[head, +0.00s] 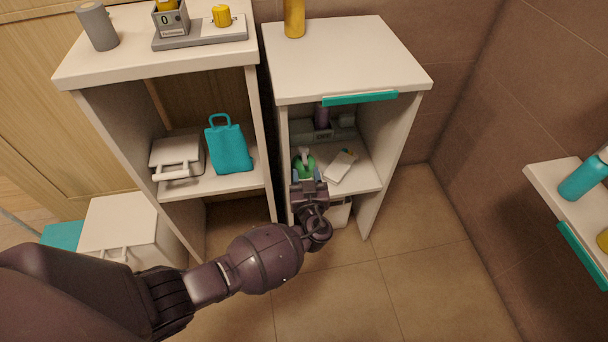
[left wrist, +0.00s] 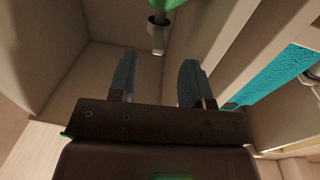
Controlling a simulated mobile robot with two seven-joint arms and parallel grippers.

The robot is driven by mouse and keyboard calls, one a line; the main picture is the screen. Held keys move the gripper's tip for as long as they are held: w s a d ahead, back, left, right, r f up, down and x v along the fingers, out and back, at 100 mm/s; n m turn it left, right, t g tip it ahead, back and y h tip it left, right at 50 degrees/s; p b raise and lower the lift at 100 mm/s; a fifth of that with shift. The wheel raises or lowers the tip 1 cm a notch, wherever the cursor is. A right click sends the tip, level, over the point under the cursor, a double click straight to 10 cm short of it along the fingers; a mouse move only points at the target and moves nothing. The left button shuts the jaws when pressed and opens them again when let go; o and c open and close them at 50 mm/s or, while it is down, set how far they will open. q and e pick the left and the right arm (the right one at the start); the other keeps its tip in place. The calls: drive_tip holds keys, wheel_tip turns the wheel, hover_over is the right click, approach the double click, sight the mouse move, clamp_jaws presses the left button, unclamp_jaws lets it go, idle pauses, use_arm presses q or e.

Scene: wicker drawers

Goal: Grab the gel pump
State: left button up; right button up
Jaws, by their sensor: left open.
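The gel pump (head: 305,167) looks like a green bottle with a grey pump head, on the middle shelf of the right cabinet. My left gripper (head: 308,178) is in front of it, hiding its lower part. In the left wrist view the gel pump (left wrist: 160,31) shows at the top edge, partly cut off, with its grey nozzle beyond the fingertips. My left gripper (left wrist: 155,70) is open there, with nothing between its two fingers. My right gripper is not in view.
On the same shelf, a white box (head: 341,166) lies right of the gel pump and a grey tray (head: 326,134) stands behind. Cabinet side walls flank the opening. A teal bag (head: 229,151) stands in the left cabinet. The floor at front right is clear.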

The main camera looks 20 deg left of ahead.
sight(305, 160)
use_arm(q)
drive_tip(key=shift+f+x, duration=0.2)
drive_tip(key=shift+x, duration=2.35)
drive_tip(key=shift+d, duration=0.1)
drive_tip(key=shift+c, duration=0.2)
clamp_jaws()
